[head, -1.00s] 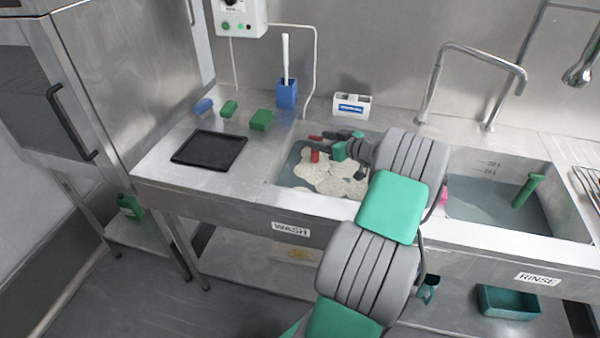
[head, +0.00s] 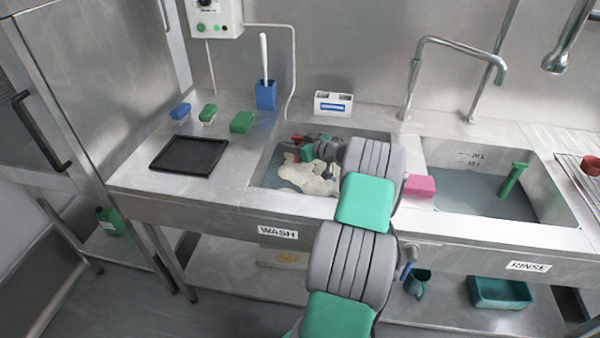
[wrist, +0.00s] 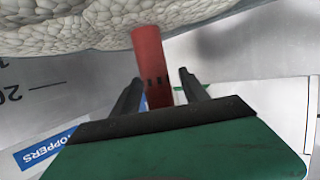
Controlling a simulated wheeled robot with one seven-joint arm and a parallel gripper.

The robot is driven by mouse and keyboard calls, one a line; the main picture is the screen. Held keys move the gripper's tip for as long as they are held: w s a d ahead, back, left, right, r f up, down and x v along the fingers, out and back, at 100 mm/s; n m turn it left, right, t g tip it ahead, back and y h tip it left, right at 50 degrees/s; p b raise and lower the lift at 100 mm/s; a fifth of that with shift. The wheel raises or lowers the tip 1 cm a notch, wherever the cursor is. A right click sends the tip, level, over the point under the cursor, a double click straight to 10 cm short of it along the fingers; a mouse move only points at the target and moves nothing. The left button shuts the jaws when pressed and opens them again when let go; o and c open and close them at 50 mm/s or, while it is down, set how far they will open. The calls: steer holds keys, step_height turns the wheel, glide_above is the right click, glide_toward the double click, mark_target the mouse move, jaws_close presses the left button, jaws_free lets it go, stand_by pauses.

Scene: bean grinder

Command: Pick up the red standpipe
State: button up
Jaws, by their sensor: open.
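The red standpipe (wrist: 150,62) rises in the foam-covered wash basin (head: 262,165). In the wrist view it stands between the two dark fingers of my gripper (wrist: 160,88), with its far end at the foam. The fingers are open, with a gap visible on the right side; I cannot tell whether the left finger touches it. In the head view my gripper (head: 300,146) is low over the back of the wash basin. A little red shows at its tip there, and my arm and gripper hide most of the pipe.
White foam (head: 310,176) covers part of the water. A pink block (head: 420,185) sits on the divider beside the rinse basin (head: 470,195). A black tray (head: 188,155), brushes and a blue holder (head: 266,95) stand left. A white STOPPERS box (head: 333,103) is behind.

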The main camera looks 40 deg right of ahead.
steer(key=shift+c, duration=0.2)
jaws_close()
stand_by(1.1)
